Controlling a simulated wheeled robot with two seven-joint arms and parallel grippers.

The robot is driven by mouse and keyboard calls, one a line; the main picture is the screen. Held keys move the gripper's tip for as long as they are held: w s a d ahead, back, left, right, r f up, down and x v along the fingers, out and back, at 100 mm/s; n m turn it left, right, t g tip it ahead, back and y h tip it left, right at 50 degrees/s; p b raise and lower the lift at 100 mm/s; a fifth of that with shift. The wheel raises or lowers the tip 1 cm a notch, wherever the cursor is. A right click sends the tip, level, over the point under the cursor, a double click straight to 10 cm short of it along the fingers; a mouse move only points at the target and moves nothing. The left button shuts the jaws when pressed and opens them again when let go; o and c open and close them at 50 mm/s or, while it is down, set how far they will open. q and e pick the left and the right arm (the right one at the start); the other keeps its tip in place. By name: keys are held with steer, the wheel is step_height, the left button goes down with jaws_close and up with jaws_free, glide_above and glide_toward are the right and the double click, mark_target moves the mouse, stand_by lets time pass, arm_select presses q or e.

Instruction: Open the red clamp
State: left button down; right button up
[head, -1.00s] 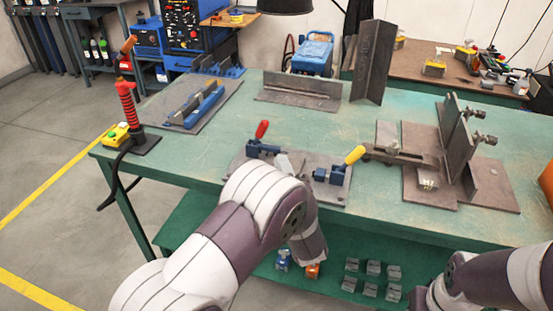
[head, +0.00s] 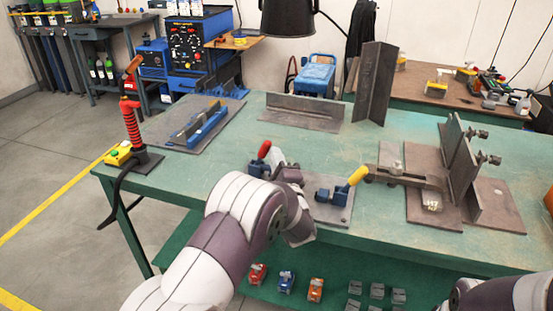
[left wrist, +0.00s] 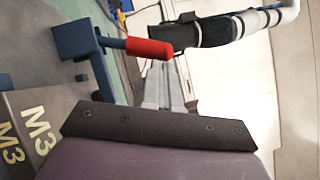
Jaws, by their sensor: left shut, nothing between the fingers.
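The red clamp is a blue toggle clamp with a red handle (head: 264,149) on a plate near the table's front edge. The handle points up and leans slightly right in the head view. My left gripper (head: 279,158) is just right of the handle, partly hidden behind my own arm. In the left wrist view, the red handle (left wrist: 149,48) points toward the fingers (left wrist: 164,88), which are shut and empty. The handle tip looks close to them; I cannot tell whether they touch. The blue clamp body (left wrist: 78,40) is at the upper left. My right gripper is out of view.
A steel fixture (head: 455,170) stands farther right on the green table (head: 230,140). A red spring torch holder (head: 131,120) is at the left corner.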

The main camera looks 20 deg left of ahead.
arm_select(q)
steer(key=shift+a+r+n+p, duration=0.15)
steer(key=shift+r+n+p, duration=0.15)
steer(key=shift+p, duration=0.3)
steer(key=shift+a+r+n+g+p, duration=0.25)
steer(key=shift+r+n+g+p, duration=0.15)
steer(key=shift+p, duration=0.4)
steer(key=a+n+g+h+p, duration=0.4)
steer(key=a+n+p, duration=0.5)
steer(key=p, duration=0.3)
steer(key=shift+w+a+r+n+g+h, duration=0.15)
steer(key=shift+a+n+g+h, duration=0.2)
steer(key=shift+a+h, duration=0.35)
steer(key=shift+a, duration=0.15)
